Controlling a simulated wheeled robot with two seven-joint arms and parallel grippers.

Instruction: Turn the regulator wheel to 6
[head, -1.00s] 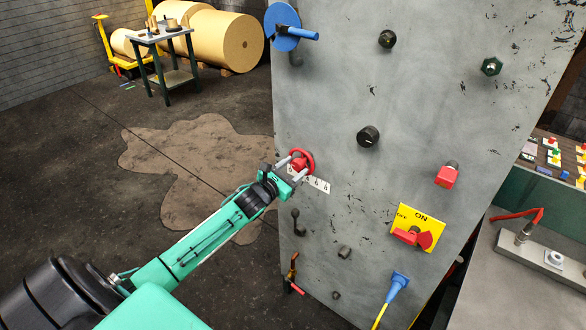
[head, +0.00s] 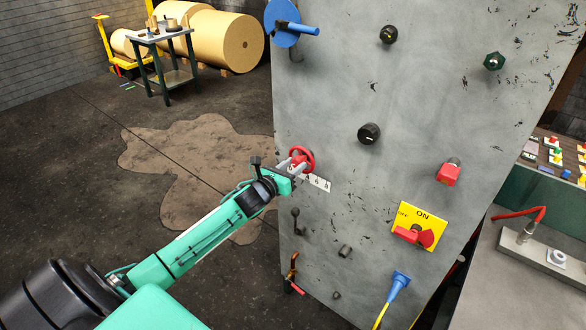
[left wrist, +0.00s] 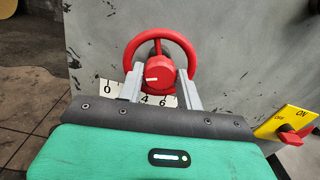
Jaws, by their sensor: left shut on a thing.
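The red regulator wheel (head: 304,153) is mounted near the left edge of the grey panel. In the left wrist view its round rim (left wrist: 160,34) stands behind a red hub (left wrist: 158,70) with a short white mark that points left. My left gripper (head: 296,163) is at the wheel, its two grey fingers either side of the hub in the left wrist view (left wrist: 161,82), shut on it. My right gripper is not in view.
The panel (head: 340,85) also carries a black knob (head: 369,134), a yellow ON/OFF plate (head: 420,222) with a red switch, a blue plug (head: 398,284) and a small lever (head: 296,220) below the wheel. Open floor lies left of the panel.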

